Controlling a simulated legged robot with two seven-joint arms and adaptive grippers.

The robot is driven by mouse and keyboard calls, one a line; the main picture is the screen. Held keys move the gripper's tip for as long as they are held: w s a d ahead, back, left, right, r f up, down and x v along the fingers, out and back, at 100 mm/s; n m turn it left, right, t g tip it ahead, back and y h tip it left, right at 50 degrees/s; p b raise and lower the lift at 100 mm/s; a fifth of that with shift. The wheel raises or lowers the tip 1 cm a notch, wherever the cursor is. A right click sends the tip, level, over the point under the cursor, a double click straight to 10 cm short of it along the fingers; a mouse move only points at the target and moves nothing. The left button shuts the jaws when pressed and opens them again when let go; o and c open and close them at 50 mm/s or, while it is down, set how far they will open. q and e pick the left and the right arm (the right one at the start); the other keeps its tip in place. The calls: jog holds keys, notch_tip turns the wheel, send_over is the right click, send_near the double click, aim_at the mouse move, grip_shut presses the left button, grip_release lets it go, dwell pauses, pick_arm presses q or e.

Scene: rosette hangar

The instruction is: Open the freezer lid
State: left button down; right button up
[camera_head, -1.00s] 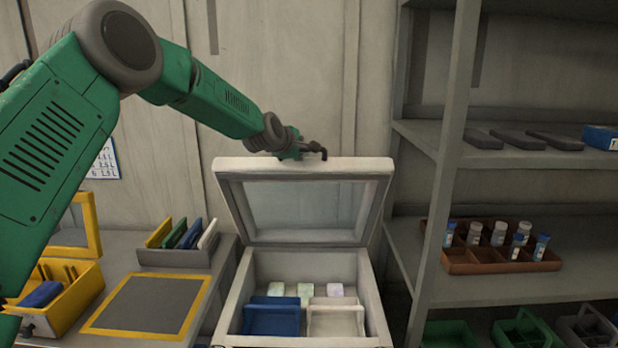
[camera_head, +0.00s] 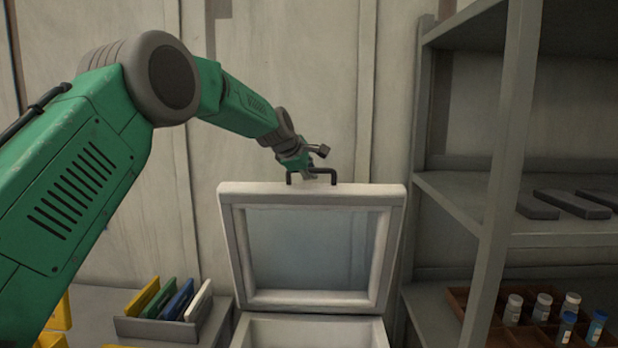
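The freezer lid (camera_head: 229,240) is a pale frame with a glass pane, and it stands raised and tilted back above the freezer body (camera_head: 262,331). A dark handle (camera_head: 333,176) sticks up from the lid's top edge. My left gripper (camera_head: 318,161) is at the handle, with its fingers spread apart, one above the bar and one close to it. I cannot tell whether it touches the handle. My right gripper is out of view. The freezer's inside is mostly below the picture edge.
A rack with upright coloured plates (camera_head: 158,328) stands left of the freezer. A grey shelf unit (camera_head: 502,190) stands close on the right, with a brown tray (camera_head: 467,299) of vials and flat dark slabs (camera_head: 570,204). A plain wall is behind the lid.

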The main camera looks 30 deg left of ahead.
pick_arm(q)
jog(key=shift+w+d+r, duration=0.15)
jog(key=shift+d+r, duration=0.15)
jog(key=shift+r, duration=0.3)
jog(key=c, duration=1.7)
grip_release()
jog(key=shift+o, duration=0.8)
jog(key=shift+d, duration=0.15)
jog(key=shift+s+d, duration=0.3)
jog(key=d+v, duration=0.1)
jog(key=v, duration=1.1)
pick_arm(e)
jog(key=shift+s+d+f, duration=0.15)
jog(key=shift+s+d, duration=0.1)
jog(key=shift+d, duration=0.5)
